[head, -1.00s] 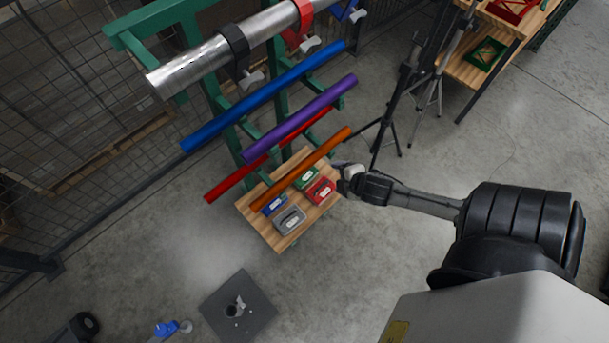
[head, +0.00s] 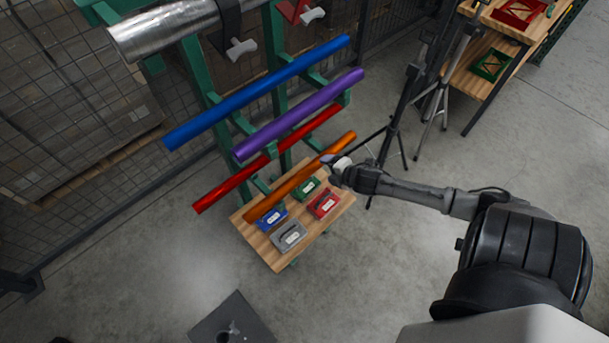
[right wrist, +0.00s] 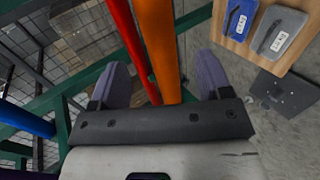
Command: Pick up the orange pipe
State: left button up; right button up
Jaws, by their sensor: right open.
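The orange pipe (head: 290,185) lies slanted on the green rack, the lowest and nearest of the pipes, above a small wooden table. My right gripper (head: 328,163) is at the pipe's upper right part in the head view. In the right wrist view the orange pipe (right wrist: 157,40) runs between the two spread fingers of the right gripper (right wrist: 162,65), with room on both sides. The fingers are open; I cannot tell how deep the pipe sits between them. My left gripper is not in view.
A red pipe (head: 235,182), a purple pipe (head: 300,112) and a blue pipe (head: 255,92) lie on the rack beyond. The wooden table (head: 277,258) holds several small cases. A black tripod (head: 393,135) stands to the right.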

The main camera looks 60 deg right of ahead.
aim_at(318, 166)
jog(key=shift+a+b+x, duration=0.1)
jog(key=shift+b+x, duration=0.55)
jog(key=shift+x, duration=1)
jog(key=shift+a+b+x, duration=0.15)
jog(key=shift+b+x, duration=0.45)
jog(key=shift+x, duration=1)
jog(key=shift+w, duration=0.1)
jog(key=c, duration=0.7)
jog(key=shift+r, duration=0.1)
jog(key=c, duration=0.5)
jog(key=shift+c, duration=0.2)
jog(key=shift+r, duration=0.1)
